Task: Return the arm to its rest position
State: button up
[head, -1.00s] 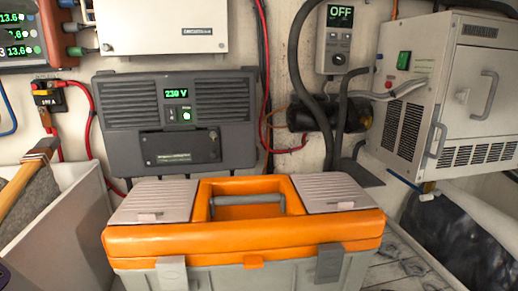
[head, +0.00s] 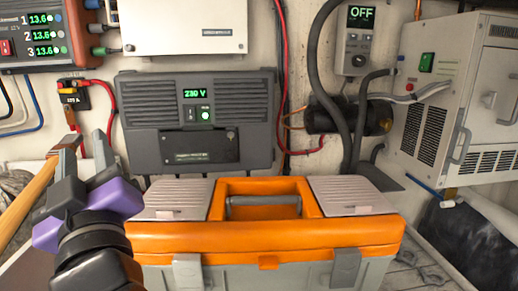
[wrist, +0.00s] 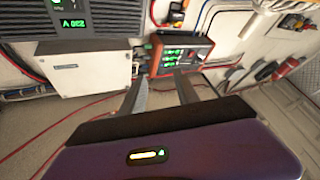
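My gripper (head: 87,142) is at the lower left of the head view, with a purple and black body and two grey fingers pointing up. The fingers are apart with nothing between them. It is raised in front of the wall, left of the orange toolbox. In the wrist view my gripper (wrist: 160,82) shows the same two spread, empty fingers above its purple body. The rest of my arm is mostly out of view.
An orange and grey toolbox (head: 268,238) stands in front. A dark unit (head: 200,92) reading 230 V is on the wall. A wooden-handled tool (head: 28,202) lies at left, partly behind my gripper. A metal cabinet (head: 462,90) is at right.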

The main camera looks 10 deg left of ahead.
jog(key=s+d+f+m+t+h, duration=0.1)
jog(key=s+d+f+m+h, duration=0.15)
jog(key=d+f, duration=1)
jog(key=s+d+f+m+t+h, duration=0.15)
jog(key=s+d+f+m, duration=0.25)
jog(key=d+f, duration=0.9)
jog(key=s+d+f+m+g+h, duration=0.2)
jog(key=s+d+f+h, duration=0.3)
jog(key=s+d, duration=0.7)
jog(key=s+d+f+m+g+h, duration=0.2)
jog(key=s+d+f+m+h, duration=0.3)
jog(key=s+d, duration=0.6)
notch_tip(320, 180, down, 3)
jog(key=shift+s+d+r+g+h, duration=0.1)
jog(key=shift+s+d+g+h, duration=0.25)
jog(key=shift+s, duration=0.65)
